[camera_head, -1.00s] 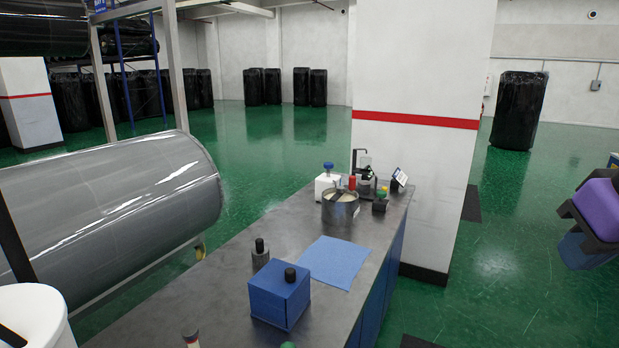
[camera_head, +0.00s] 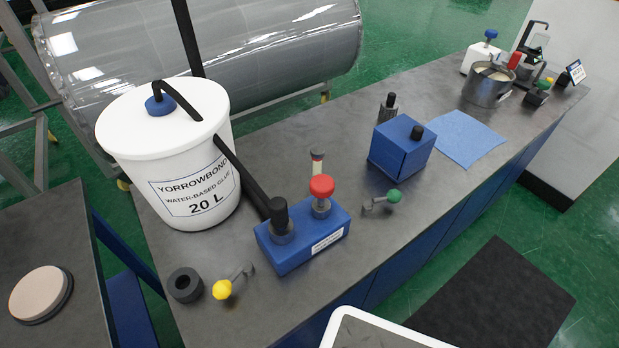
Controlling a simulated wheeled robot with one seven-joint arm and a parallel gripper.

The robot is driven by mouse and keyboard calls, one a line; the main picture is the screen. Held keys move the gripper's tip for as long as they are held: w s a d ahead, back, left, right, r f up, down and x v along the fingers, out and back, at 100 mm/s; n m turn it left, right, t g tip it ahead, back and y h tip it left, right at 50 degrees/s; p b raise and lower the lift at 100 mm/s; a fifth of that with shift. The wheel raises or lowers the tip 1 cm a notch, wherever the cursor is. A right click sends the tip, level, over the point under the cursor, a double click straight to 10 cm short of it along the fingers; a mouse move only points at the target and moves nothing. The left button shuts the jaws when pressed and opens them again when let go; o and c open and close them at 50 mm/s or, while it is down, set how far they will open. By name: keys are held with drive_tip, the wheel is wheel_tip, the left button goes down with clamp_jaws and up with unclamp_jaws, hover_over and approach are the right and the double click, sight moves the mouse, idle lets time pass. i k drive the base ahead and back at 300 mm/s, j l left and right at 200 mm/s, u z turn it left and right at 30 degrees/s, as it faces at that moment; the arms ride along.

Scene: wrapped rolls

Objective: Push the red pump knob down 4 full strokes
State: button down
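The red pump knob (camera_head: 321,186) sits on top of a short metal stem on a blue pump block (camera_head: 303,242) with a white label. The block rests on the grey workbench (camera_head: 335,110). A black post (camera_head: 279,219) stands on the block, left of the knob. A black pipe runs from it towards the white glue bucket (camera_head: 180,145), marked 20 L. The knob appears raised above the block with some stem showing. My gripper is not in view.
A yellow-knobbed lever (camera_head: 222,289) and a dark ring (camera_head: 185,285) lie left of the block. A green-knobbed lever (camera_head: 393,196) lies to its right. Further back are a blue box (camera_head: 399,150) and a blue cloth (camera_head: 460,138). A dark mat (camera_head: 495,300) lies on the floor.

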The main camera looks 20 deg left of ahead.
sight(322, 187)
drive_tip(key=l+u, duration=0.1)
drive_tip(key=u, duration=0.35)
drive_tip(key=l+u, duration=0.1)
drive_tip(key=u, duration=0.4)
drive_tip(key=k+u, duration=0.1)
drive_tip(key=u, duration=0.35)
drive_tip(key=l+u, duration=0.1)
drive_tip(key=u, duration=0.4)
